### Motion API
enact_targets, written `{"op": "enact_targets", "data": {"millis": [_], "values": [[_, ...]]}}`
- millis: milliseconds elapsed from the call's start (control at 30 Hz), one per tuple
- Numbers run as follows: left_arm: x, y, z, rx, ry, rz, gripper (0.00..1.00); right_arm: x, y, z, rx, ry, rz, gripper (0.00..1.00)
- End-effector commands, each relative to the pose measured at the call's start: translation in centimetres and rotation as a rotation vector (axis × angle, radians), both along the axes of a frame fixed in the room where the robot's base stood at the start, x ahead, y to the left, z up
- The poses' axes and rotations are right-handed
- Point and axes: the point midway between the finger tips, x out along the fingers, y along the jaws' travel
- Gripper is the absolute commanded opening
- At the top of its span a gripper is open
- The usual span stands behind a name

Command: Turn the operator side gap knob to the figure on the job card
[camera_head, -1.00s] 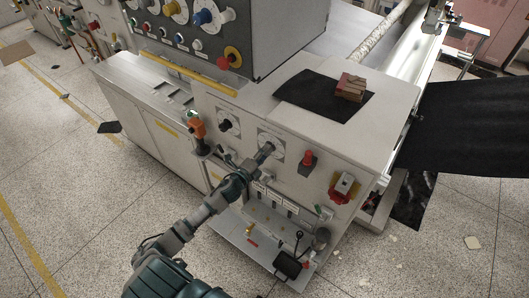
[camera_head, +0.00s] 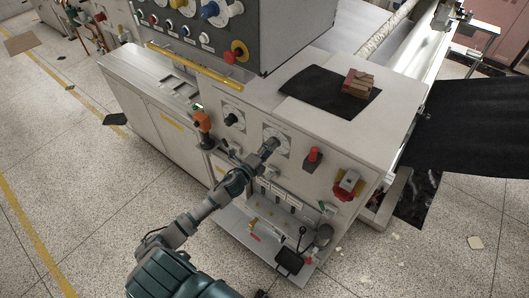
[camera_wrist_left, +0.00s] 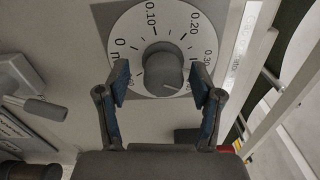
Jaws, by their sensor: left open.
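Two round white dials with dark knobs are on the machine's front panel, a left dial (camera_head: 231,118) and a right dial (camera_head: 283,134). My left gripper (camera_head: 268,147) is at the right dial. In the left wrist view the dial plate (camera_wrist_left: 122,27) reads 0, 0.10, 0.20 and 0.30. The grey knob (camera_wrist_left: 163,68) stands between the open fingertips of my left gripper (camera_wrist_left: 160,83), with a visible gap on each side. A pale mark shows on the knob's lower right. I cannot make out a job card. My right gripper is not in view.
A red knob (camera_head: 313,155) and a red emergency stop (camera_head: 347,186) are right of the dials. An orange-topped handle (camera_head: 203,122) is to the left. Below is a shelf (camera_head: 235,226) with small items.

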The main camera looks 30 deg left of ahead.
Motion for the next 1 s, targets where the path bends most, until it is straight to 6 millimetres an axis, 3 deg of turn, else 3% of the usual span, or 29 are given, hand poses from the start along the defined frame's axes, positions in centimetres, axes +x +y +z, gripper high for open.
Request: {"op": "enact_targets", "data": {"millis": [167,400,600,1000], "values": [[-2.5,0.2,-0.2,0.001,0.004,-0.001,0.66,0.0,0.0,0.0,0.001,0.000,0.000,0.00],[-7.8,0.7,-0.4,-0.003,0.006,0.000,0.66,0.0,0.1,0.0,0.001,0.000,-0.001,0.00],[-10.7,1.0,-0.4,-0.003,0.005,0.001,0.66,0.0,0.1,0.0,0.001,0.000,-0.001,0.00],[-11.6,1.1,-0.3,-0.002,0.004,0.000,0.66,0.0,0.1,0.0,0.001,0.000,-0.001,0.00]]}}
